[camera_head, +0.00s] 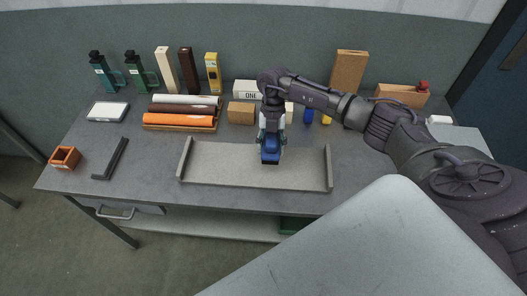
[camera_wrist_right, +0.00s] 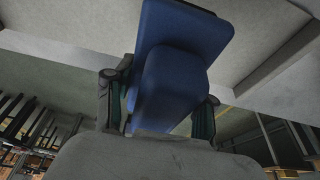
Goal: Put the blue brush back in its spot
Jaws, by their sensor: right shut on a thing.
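The blue brush (camera_head: 270,155) hangs below my right gripper (camera_head: 271,139) at the middle of the grey tray (camera_head: 215,165) on the table. My right gripper is shut on the brush and points down. In the right wrist view the blue brush (camera_wrist_right: 185,55) fills the space between the two fingers of my right gripper (camera_wrist_right: 160,105). Whether the brush touches the tray floor I cannot tell. My left gripper is not in view.
The tray has raised ends. A black angle piece (camera_head: 112,160) and an orange square frame (camera_head: 65,158) lie at the left. The table's front strip is clear.

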